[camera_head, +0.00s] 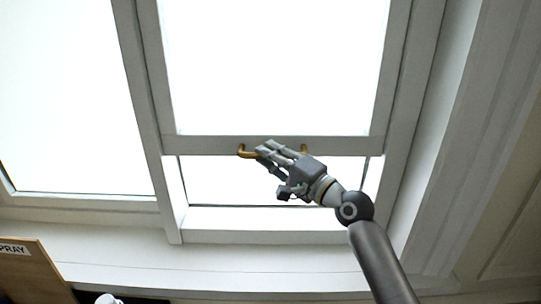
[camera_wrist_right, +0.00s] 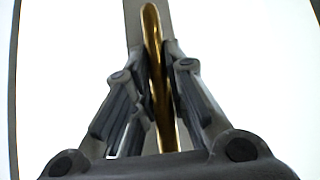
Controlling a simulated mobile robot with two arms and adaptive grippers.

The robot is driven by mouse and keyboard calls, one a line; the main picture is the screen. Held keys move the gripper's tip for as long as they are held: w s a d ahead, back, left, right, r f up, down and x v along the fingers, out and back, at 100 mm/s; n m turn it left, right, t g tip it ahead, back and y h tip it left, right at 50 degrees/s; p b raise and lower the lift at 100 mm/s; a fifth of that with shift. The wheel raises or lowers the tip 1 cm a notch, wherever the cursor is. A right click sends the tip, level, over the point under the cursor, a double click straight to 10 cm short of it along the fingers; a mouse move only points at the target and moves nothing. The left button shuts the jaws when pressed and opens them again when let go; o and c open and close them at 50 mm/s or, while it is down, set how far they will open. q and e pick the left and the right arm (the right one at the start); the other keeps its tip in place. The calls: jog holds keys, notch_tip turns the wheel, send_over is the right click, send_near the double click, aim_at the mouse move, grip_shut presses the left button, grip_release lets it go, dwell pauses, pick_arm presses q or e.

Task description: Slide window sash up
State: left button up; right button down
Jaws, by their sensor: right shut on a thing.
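The window sash is pale grey, with its bottom rail (camera_head: 205,146) level across the middle of the head view. A bright gap shows between this rail and the sill (camera_head: 250,218), so the sash stands partly raised. A curved brass handle (camera_head: 246,153) is fixed on the rail; its middle is hidden behind my fingers. My right gripper (camera_head: 268,150) is at the handle, its fingers closed around it. In the right wrist view the brass handle (camera_wrist_right: 152,35) runs between the two fingers. My left gripper is in neither view.
A fixed pane (camera_head: 70,95) is to the left and a panelled wall (camera_head: 480,150) to the right. Below the sill at lower left are a brown board marked "PRAY" (camera_head: 30,270) and a small white object (camera_head: 108,299). The space before the window looks clear.

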jog(key=shift+r, duration=0.1)
jog(key=c, duration=1.7)
grip_release()
jog(key=shift+d, duration=0.1)
jog(key=v, duration=1.2)
